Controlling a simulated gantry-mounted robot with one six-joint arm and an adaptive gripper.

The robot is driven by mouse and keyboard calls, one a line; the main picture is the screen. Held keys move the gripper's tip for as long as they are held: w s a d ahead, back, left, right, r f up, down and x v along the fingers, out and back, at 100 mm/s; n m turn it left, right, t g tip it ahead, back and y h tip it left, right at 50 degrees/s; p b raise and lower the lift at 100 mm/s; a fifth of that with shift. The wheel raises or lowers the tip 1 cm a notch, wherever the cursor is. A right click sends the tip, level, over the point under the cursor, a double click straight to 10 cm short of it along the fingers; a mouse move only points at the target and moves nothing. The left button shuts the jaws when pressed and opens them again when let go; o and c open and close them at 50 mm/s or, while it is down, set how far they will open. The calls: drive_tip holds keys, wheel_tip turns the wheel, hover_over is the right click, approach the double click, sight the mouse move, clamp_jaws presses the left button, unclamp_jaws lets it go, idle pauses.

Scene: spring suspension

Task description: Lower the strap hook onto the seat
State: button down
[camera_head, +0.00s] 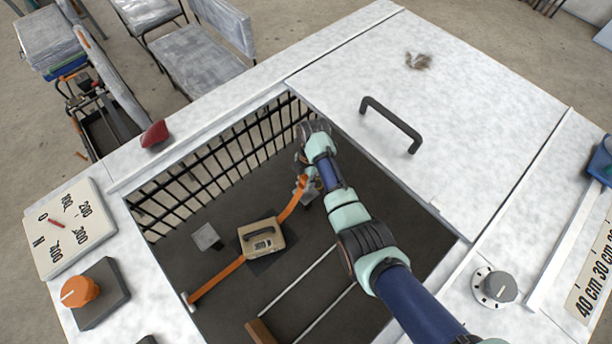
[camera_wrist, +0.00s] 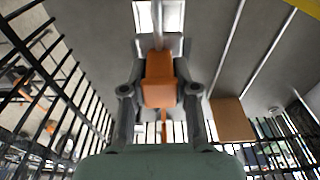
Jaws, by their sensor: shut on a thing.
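The orange strap (camera_head: 222,277) runs from a pale fitting at the pit's lower left, across a tan box with a dark handle (camera_head: 254,243), and up to my gripper (camera_head: 303,187). In the wrist view my gripper (camera_wrist: 159,75) is shut on the orange strap hook (camera_wrist: 159,88), with a finger on each side. A grey metallic part shows just beyond the hook; I cannot tell whether it belongs to the hook or is the seat. I cannot tell whether the hook touches anything below. In the head view my wrist partly hides the hook.
Black bars (camera_head: 200,170) line the pit's far left side. A pale lid with a dark handle (camera_head: 391,124) covers the right. A small grey plate (camera_head: 207,237), pale rails and a brown block (camera_head: 261,331) are on the dark pit floor. An orange knob (camera_head: 80,291) stands at left.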

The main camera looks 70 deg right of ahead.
drive_tip(key=shift+f+b, duration=2.7)
drive_tip(key=shift+f, duration=0.45)
drive_tip(key=shift+f+b, duration=0.45)
drive_tip(key=shift+f, duration=0.15)
drive_tip(key=c, duration=0.8)
unclamp_jaws()
